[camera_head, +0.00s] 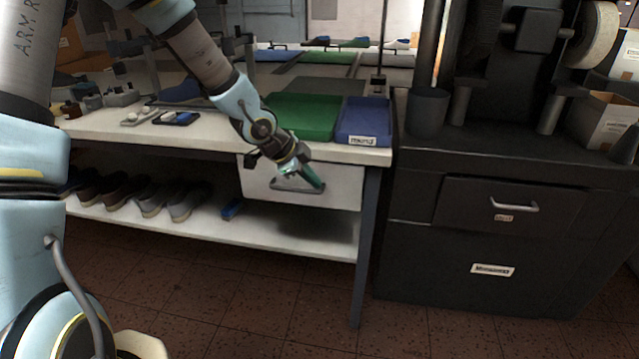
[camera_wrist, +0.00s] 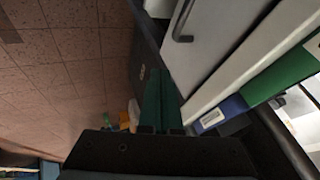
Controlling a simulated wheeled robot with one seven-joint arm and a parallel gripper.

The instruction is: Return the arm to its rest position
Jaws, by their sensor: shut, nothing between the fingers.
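My gripper (camera_head: 315,182) is shut and empty, its green fingers pointing down and to the right. In the head view it is in front of the white drawer (camera_head: 340,190) under the workbench, close to the drawer's handle. I cannot tell from this view whether it touches the handle. In the wrist view the two green fingers of my gripper (camera_wrist: 162,98) lie side by side, with the drawer front and its dark handle (camera_wrist: 181,22) apart from them at the upper right. The drawer looks closed.
Shoes (camera_head: 150,195) and a blue item (camera_head: 232,209) lie on the lower shelf. A black cabinet (camera_head: 480,245) stands right. The brown tiled floor (camera_head: 230,310) in front is clear.

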